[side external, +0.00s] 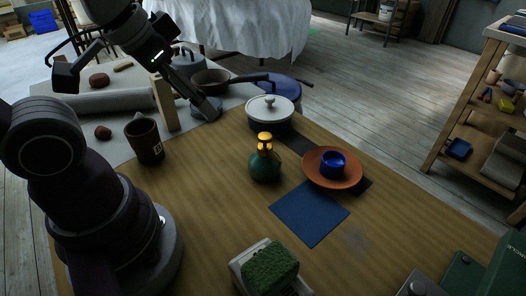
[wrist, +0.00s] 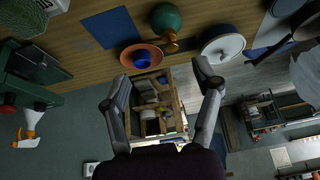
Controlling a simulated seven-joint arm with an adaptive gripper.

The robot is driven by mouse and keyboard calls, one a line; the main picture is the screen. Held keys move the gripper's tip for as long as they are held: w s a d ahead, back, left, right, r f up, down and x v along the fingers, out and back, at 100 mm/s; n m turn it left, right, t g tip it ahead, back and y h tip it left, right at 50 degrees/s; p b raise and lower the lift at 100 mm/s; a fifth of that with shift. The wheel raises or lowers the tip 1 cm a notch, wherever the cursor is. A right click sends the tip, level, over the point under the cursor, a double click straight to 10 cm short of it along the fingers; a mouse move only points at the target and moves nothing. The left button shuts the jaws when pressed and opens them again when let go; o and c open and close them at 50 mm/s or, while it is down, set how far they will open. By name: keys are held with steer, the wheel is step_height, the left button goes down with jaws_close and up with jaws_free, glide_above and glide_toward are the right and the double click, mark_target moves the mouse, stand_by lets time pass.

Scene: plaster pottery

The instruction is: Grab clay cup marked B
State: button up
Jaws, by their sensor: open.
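A dark brown cup (side external: 143,140) stands upright on the left part of the work surface in the side view, near my base. It has a pale square mark low on its right side, too small to read surely. My gripper (wrist: 162,76) is open and empty in the wrist view, its two grey fingers spread wide. The wrist view looks across the table toward a shelf, and the cup is not in it. In the side view my arm reaches in from the top left, above and behind the cup, apart from it.
A green bottle (side external: 265,166), a lidded pot (side external: 270,108) and an orange plate (side external: 320,179) holding a blue bowl stand to the right. Table in front of the cup is clear.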

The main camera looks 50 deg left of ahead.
stand_by(0.3)
steer(key=o, duration=0.6)
steer(key=n+g+y, duration=0.3)
steer(key=n+y, duration=0.1)
steer(key=n, duration=0.8)
glide_above(145, 136)
steer(key=s, duration=0.2)
step_height(145, 136, down, 9)
steer(key=x, duration=0.3)
steer(key=shift+a+f, duration=0.2)
steer(key=shift+f, duration=0.15)
steer(key=shift+w+a+x, duration=0.15)
steer(key=shift+x, duration=1.4)
steer(key=shift+w+a+x, duration=0.15)
steer(key=shift+w+x, duration=0.05)
steer(key=shift+x, duration=1.4)
